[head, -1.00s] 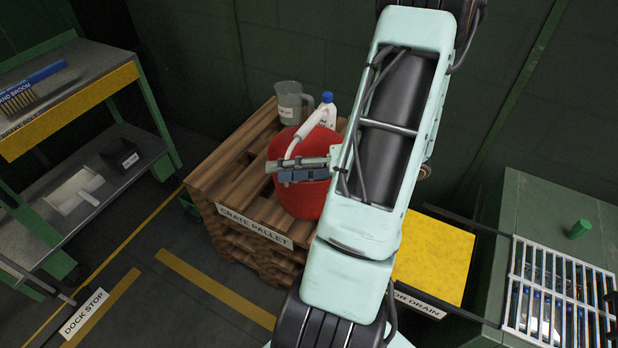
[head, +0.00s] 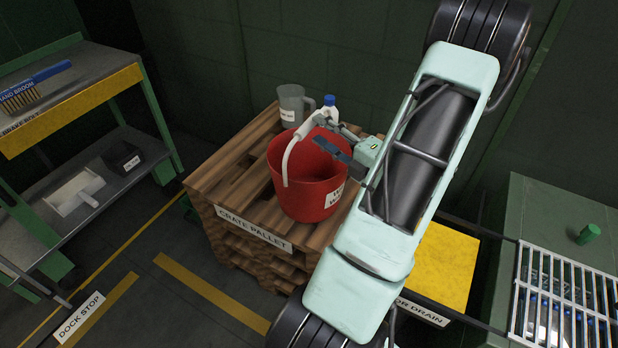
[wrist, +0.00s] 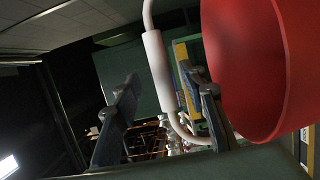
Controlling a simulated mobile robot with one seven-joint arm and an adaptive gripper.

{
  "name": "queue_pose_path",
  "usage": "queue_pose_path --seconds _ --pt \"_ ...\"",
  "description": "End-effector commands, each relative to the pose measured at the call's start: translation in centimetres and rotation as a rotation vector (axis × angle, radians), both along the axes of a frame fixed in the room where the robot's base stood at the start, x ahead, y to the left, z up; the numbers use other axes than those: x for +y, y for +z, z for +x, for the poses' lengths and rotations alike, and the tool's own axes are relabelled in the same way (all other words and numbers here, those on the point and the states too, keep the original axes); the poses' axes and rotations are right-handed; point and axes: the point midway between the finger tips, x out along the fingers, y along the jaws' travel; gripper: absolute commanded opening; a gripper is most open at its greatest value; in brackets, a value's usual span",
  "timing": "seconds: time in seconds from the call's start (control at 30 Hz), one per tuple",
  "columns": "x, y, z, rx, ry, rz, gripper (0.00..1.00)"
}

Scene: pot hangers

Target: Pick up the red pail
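The red pail (head: 305,190) stands upright on the wooden crate pallet (head: 228,172). Its white handle (head: 287,165) arches above the rim, with a thicker white grip (head: 311,124) at the top. My gripper (head: 328,134) is open above the pail's right rim, close to this grip. In the wrist view, the grip (wrist: 159,70) shows between the two spread fingers of my gripper (wrist: 158,82), and the pail (wrist: 255,70) fills the right side. I cannot tell whether a finger touches the handle. My arm hides part of the pallet's right side.
A shelf cart (head: 95,95) is at the left. A yellow drain panel (head: 442,265) and a white grate (head: 565,300) are at the right.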

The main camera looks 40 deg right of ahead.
Motion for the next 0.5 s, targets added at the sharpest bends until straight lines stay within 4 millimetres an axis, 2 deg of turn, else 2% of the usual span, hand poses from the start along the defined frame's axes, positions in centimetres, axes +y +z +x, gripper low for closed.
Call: queue_pose_path --seconds 0.2,0.3,0.5 --pt "0.4 -0.2 3.3 -0.002 0.005 -0.001 0.38" --pt "0.3 -0.1 4.4 -0.001 0.003 -0.002 0.38" --pt "0.3 0.0 4.9 -0.001 0.002 -0.001 0.38"
